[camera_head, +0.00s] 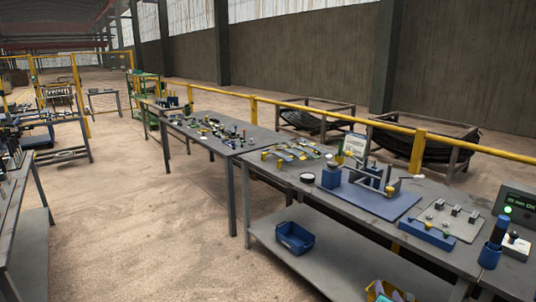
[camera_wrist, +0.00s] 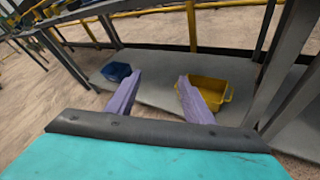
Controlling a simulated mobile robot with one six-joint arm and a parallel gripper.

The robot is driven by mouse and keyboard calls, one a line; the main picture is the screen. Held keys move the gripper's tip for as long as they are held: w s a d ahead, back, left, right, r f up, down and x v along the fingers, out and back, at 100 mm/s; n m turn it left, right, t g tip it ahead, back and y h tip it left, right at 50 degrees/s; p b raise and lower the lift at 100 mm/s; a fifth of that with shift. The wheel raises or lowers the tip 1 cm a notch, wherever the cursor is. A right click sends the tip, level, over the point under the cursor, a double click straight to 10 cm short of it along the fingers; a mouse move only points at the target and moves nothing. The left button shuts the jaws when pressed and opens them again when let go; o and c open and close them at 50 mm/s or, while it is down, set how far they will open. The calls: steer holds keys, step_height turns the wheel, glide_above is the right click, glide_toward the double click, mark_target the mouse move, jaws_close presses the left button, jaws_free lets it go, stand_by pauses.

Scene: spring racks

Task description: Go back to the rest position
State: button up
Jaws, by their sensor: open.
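My gripper (camera_wrist: 160,76) shows in the wrist view as two purple fingers spread apart with nothing between them. Beyond the fingers is the lower shelf (camera_wrist: 160,66) of a bench. A blue bin (camera_wrist: 117,72) is beyond and left of the left finger. A yellow bin (camera_wrist: 219,78) is behind the right finger, which hides part of it. I cannot tell the distance between the fingers and the bins.
In the head view, the near workbench (camera_head: 270,180) carries a blue mat (camera_head: 370,203) with a fixture, and several tools. A second bench (camera_head: 205,148) stands behind it. A yellow rail (camera_head: 330,130) runs behind both. The floor (camera_head: 150,240) at left centre is clear.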

steer(key=s+a+f+m+g, duration=0.35)
steer(key=s+a+f, duration=0.2)
steer(key=f, duration=0.35)
steer(key=s+a+f+m+g+y, duration=0.1)
steer(key=s+a+f+m+g, duration=0.1)
steer(key=s+a+f+m, duration=0.45)
steer(key=s+a+f+m+g, duration=0.1)
steer(key=s+a+f+g, duration=0.2)
steer(key=a+f, duration=0.55)
steer(key=s+a+f+m+g+y, duration=0.1)
steer(key=s+f+m+g, duration=0.25)
steer(key=s, duration=0.45)
steer(key=s+a+f+m+g, duration=0.25)
steer(key=s+f+m, duration=0.25)
steer(key=s, duration=0.3)
steer(key=s+a+r+m+g+y, duration=0.2)
steer(key=s+m+g, duration=0.3)
steer(key=s+m, duration=0.3)
steer(key=shift+s+a+r, duration=0.15)
steer(key=shift+s+a, duration=0.65)
steer(key=shift+s, duration=0.15)
